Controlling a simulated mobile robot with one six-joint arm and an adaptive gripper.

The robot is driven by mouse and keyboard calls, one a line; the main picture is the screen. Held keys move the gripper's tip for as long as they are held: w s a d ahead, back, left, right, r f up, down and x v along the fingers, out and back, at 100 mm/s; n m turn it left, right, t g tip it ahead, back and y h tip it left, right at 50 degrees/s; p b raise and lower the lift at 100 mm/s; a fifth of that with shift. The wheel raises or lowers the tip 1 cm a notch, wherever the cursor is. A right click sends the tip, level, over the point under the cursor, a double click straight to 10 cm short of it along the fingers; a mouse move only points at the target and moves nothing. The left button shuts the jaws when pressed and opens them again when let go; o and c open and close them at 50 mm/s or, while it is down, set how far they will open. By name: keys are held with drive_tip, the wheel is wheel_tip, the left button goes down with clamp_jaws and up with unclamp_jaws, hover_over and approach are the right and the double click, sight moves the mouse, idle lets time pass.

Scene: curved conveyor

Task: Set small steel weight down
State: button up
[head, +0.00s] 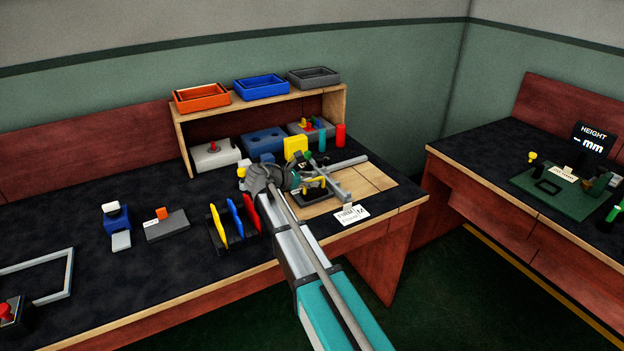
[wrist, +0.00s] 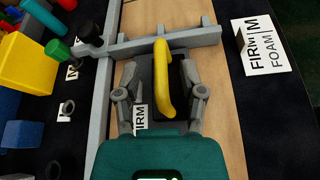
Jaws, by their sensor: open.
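My gripper (wrist: 160,88) is open, with its two fingers on either side of a yellow handle (wrist: 165,78) that stands on a dark block (wrist: 142,85). Whether the fingers touch the handle is unclear. In the head view my gripper (head: 300,177) is over the wooden board at the bench's right end, and the yellow handle (head: 317,184) shows beside it. Two small grey round pieces lie left of the grey bar in the wrist view, a nearer one (wrist: 52,172) and a farther one (wrist: 67,109). I cannot tell whether either is the small steel weight. Nothing is held.
A grey T-shaped bar (wrist: 195,36) lies on the wooden board (wrist: 222,110). A FIRM/FOAM card (wrist: 268,62) is right of it. A yellow block (wrist: 25,66) and blue block (wrist: 22,136) stand left. The shelf (head: 172,114) rises behind.

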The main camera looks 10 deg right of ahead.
drive_tip(key=p+v, duration=0.3)
drive_tip(key=v, duration=0.7)
drive_tip(key=shift+s, duration=0.2)
idle(0.4)
